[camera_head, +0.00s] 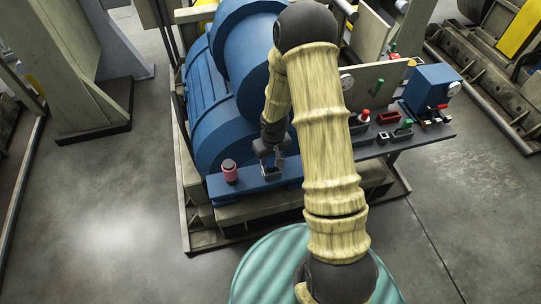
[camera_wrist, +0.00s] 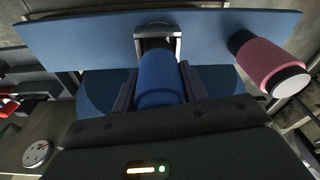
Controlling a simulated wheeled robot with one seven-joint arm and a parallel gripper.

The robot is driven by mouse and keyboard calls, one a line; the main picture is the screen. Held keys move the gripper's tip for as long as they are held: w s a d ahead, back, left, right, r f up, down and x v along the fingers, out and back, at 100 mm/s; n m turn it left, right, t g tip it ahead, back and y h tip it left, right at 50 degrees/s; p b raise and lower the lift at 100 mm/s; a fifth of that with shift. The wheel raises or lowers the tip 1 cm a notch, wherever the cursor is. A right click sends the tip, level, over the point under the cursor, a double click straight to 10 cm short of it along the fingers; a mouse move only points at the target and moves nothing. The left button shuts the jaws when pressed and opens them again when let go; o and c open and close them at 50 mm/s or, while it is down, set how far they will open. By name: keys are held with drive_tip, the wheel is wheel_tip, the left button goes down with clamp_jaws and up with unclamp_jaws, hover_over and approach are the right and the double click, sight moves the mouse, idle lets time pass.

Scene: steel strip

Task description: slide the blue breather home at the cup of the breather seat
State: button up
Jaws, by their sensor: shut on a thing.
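My gripper (camera_wrist: 160,90) is shut on the blue breather (camera_wrist: 158,78), a blue cylinder between the two dark fingers in the wrist view. The grey, open-fronted cup of the breather seat (camera_wrist: 138,36) stands on the blue plate just beyond it. The breather's far end overlaps the cup's dark opening in this view; I cannot tell how far in it is. In the head view my gripper (camera_head: 270,148) is low over the blue plate near the cup (camera_head: 272,172). The breather cannot be made out there.
Large blue machine housings (camera_head: 222,110) rise close behind. A shelf of small red and green parts (camera_head: 388,118) lies right.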

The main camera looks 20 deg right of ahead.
drive_tip(key=shift+f+b, duration=0.8)
drive_tip(key=shift+f, duration=0.25)
drive_tip(key=o, duration=1.1)
drive_tip(key=r, duration=0.5)
drive_tip(key=s+r, duration=0.1)
drive_tip(key=r, duration=0.5)
drive_tip(key=s+r+b, duration=0.1)
drive_tip(key=r, duration=0.5)
drive_tip(key=shift+d+r, duration=0.15)
drive_tip(key=shift+d, duration=0.05)
drive_tip(key=s+r, duration=0.1)
drive_tip(key=s, duration=0.3)
drive_tip(key=s+r+m, duration=0.1)
drive_tip(key=s, duration=0.3)
drive_tip(key=s+r+m+t, duration=0.1)
drive_tip(key=s, duration=0.3)
drive_tip(key=shift+s+a+r, duration=0.2)
drive_tip(key=shift+s+a, duration=0.05)
drive_tip(key=shift+s, duration=0.05)
